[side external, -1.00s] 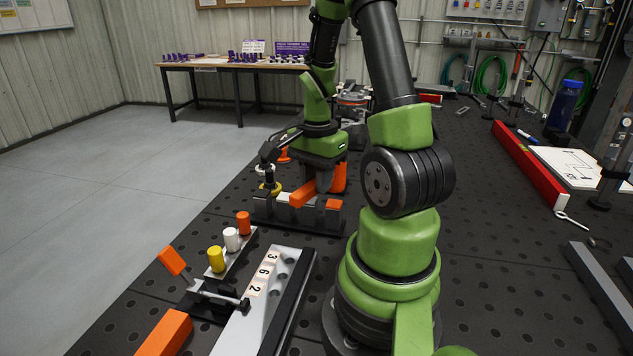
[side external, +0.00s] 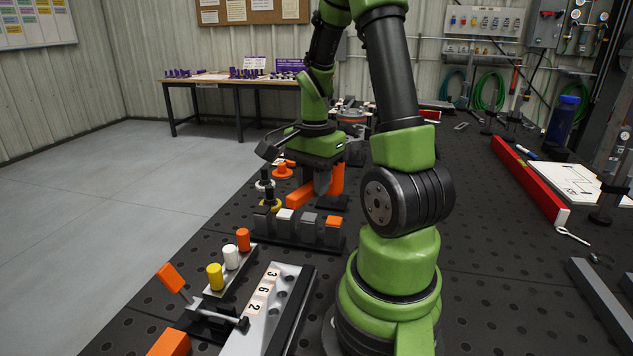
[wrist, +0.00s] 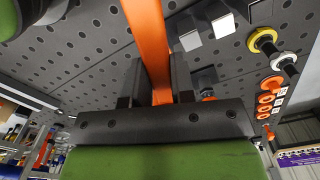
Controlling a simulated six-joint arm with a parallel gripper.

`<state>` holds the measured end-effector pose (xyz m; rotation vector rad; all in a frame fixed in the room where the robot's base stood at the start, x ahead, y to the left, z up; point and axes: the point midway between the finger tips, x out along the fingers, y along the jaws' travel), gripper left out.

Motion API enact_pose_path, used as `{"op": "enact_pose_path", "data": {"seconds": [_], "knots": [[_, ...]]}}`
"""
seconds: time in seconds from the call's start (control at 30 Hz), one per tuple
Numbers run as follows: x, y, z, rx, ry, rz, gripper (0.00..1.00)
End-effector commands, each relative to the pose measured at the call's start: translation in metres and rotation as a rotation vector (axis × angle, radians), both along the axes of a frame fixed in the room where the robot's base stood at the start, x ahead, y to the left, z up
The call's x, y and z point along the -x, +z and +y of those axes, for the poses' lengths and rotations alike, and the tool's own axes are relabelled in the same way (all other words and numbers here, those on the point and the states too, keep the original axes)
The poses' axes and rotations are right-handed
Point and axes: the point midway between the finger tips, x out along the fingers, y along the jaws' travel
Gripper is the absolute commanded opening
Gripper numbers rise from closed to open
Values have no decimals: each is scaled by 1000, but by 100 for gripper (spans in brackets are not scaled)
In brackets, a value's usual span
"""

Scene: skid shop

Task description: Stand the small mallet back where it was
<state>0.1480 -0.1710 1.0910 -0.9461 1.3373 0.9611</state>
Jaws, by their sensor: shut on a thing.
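My gripper (side external: 322,186) is shut on a long orange bar (side external: 300,195), taken as the small mallet. In the wrist view the orange bar (wrist: 147,35) runs between the two dark fingers and out past the top edge. In the side view the bar slopes down to the left, beyond the block rack. An orange block (side external: 338,178) shows just right of the fingers; I cannot tell whether it belongs to the held thing. The mallet's head is not clearly seen.
A dark rack (side external: 300,240) with grey, white and orange-topped blocks stands in front of my gripper. Ringed pegs (side external: 267,192) stand to its left. Yellow (side external: 215,277), white (side external: 231,257) and orange (side external: 243,239) cylinders stand nearer.

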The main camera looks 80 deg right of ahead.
Motion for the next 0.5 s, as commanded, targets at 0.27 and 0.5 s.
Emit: {"op": "enact_pose_path", "data": {"seconds": [0.27, 0.5], "knots": [[-75, -14, -20, 1, 121, 0, 0], [-161, -39, -12, 0, 251, 4, 0]]}}
